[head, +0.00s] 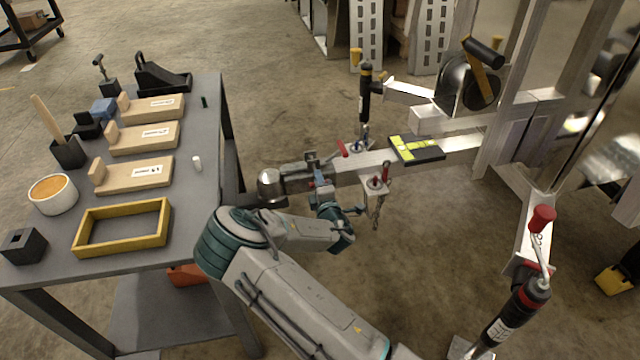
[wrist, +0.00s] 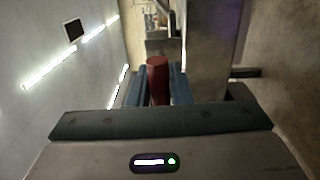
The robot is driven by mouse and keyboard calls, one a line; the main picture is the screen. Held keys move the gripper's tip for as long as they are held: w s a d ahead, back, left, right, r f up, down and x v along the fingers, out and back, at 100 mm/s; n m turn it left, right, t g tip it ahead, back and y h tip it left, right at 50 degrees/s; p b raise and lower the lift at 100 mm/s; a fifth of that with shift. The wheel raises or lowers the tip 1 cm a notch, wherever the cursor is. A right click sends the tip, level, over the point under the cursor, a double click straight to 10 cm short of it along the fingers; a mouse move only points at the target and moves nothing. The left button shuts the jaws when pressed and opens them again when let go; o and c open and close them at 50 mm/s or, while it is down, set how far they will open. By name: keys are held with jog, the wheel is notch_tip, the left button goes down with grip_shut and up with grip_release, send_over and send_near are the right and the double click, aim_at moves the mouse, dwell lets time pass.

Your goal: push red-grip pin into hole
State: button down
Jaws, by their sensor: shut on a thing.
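My gripper (wrist: 159,85) is shut on the red-grip pin (wrist: 158,75); in the wrist view its red grip stands between the two blue fingers. In the head view my gripper (head: 319,180) is beside the trailer tongue (head: 355,163), just behind the coupler (head: 271,185). Only a small bit of red shows there between the fingers. The pin's shank and the hole are hidden in both views, so I cannot tell how far in the pin is.
A black jack (head: 365,95) stands up from the tongue, with a yellow-green level (head: 416,149) farther along it. A chain (head: 377,210) hangs from the near side. A grey workbench (head: 205,215) with wooden blocks and a yellow frame (head: 124,245) stands at left.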

jog(key=shift+b+x, duration=0.7)
jog(key=shift+x, duration=1.35)
jog(key=c, duration=1.2)
grip_release()
jog(key=shift+c, duration=0.2)
jog(key=shift+s, duration=0.1)
jog(key=p+v, duration=0.3)
jog(key=v, duration=1)
jog(key=shift+s+p, duration=0.25)
jog(key=shift+p, duration=0.15)
jog(key=shift+d+r, duration=0.1)
